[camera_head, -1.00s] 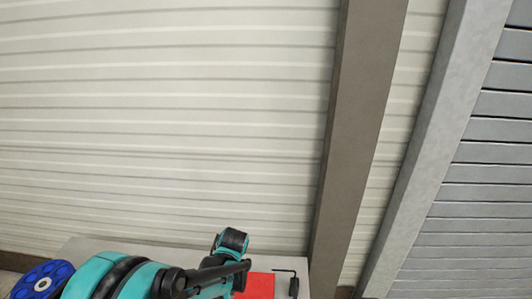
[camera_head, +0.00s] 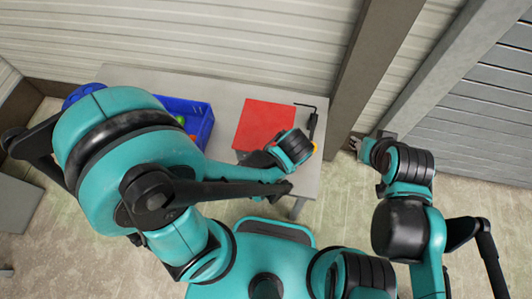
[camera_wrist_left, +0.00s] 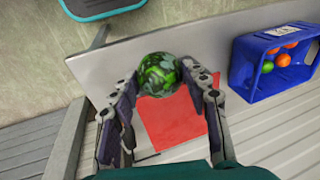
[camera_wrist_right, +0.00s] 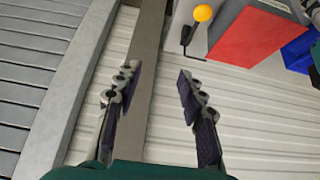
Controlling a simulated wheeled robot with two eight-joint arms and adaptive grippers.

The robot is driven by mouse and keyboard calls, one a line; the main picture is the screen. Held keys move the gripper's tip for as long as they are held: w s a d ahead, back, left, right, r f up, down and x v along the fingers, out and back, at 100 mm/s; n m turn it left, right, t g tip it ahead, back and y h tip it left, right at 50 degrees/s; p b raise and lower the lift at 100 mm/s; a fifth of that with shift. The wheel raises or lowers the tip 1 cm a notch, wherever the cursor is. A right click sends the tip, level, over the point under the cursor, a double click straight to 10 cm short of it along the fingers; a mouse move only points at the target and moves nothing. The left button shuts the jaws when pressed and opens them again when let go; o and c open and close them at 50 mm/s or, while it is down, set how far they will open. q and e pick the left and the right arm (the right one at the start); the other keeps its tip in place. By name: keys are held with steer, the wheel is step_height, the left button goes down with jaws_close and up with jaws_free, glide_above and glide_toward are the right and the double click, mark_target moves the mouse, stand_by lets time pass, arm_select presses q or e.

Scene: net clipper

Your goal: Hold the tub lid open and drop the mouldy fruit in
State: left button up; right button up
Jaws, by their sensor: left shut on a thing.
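A round, mottled dark-green fruit (camera_wrist_left: 158,72) is between the fingers of my left gripper (camera_wrist_left: 165,84), which is shut on it. The fruit is hidden in the head view. A grey tub with a flat red lid (camera_head: 264,122) stands on the table; the lid lies closed. In the left wrist view the red lid (camera_wrist_left: 172,122) is behind the fruit. My right gripper (camera_wrist_right: 157,74) is open and empty. In the head view the right gripper (camera_head: 357,145) is off the table's right side, apart from the tub.
A blue crate (camera_head: 205,130) with orange and green fruit stands left of the tub on the grey table (camera_head: 232,92). A black bent lever (camera_head: 311,118) with a yellow-orange knob (camera_wrist_right: 203,12) is right of the lid. A brown post (camera_head: 365,75) rises behind the table's right end.

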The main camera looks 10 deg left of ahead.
jaws_close()
steer(key=w+a+f+g, duration=0.1)
steer(key=w+a+f, duration=0.2)
steer(key=f, duration=0.4)
steer(key=w+a+f+g, duration=0.2)
steer(key=w+a+f, duration=0.1)
steer(key=f, duration=0.5)
steer(key=w+a+f+g, duration=0.1)
steer(key=w+a+f, duration=0.3)
steer(key=f, duration=0.3)
steer(key=shift+a+f, duration=0.2)
steer(key=shift+a, duration=0.4)
